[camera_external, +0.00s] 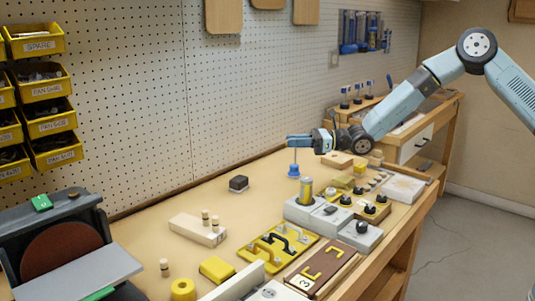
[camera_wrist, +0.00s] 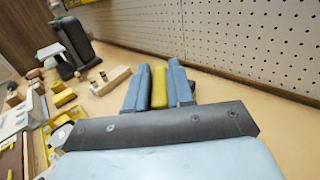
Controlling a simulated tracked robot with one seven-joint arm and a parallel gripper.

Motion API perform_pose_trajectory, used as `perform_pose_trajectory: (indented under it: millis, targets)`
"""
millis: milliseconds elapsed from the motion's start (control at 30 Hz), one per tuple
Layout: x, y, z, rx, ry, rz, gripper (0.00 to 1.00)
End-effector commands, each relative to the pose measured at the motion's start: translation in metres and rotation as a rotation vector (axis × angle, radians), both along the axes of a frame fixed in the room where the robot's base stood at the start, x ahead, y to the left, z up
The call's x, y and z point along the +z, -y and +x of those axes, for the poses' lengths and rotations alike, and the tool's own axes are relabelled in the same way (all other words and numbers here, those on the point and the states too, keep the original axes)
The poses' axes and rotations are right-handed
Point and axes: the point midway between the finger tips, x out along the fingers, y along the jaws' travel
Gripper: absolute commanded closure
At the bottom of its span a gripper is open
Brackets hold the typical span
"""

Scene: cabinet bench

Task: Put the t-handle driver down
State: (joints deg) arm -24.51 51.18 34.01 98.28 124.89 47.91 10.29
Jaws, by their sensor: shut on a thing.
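My gripper (camera_external: 292,141) reaches in from the right in the external view, held level above the bench. It is shut on the t-handle driver (camera_external: 295,157), whose thin shaft points straight down below the fingers. In the wrist view the driver's yellow handle (camera_wrist: 159,90) lies between my two blue fingers (camera_wrist: 159,67). A small blue piece (camera_external: 293,171) is at the lower end of the shaft, close to the bench top. I cannot tell whether it touches the bench or is part of the driver.
A dark block (camera_external: 239,184) lies to the left on the bench (camera_external: 150,235). Grey boxes (camera_external: 306,211) with a yellow can (camera_external: 306,188) stand in front. A pale wooden block (camera_external: 197,229) with pegs is further left. The pegboard (camera_external: 150,100) rises behind. Bare bench lies around the dark block.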

Motion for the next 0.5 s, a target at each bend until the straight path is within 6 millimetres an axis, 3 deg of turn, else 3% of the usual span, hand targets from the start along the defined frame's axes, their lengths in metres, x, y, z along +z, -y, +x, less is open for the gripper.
perform_pose_trajectory:
  millis: [133,300,500]
  targets:
    - [-0.015,-0.024,0.02,0.0,0.0,0.0,1.0]
    - [-0.042,-0.039,0.033,0.001,-0.002,0.0,1.0]
    - [-0.061,-0.052,0.044,0.0,0.0,0.0,1.0]
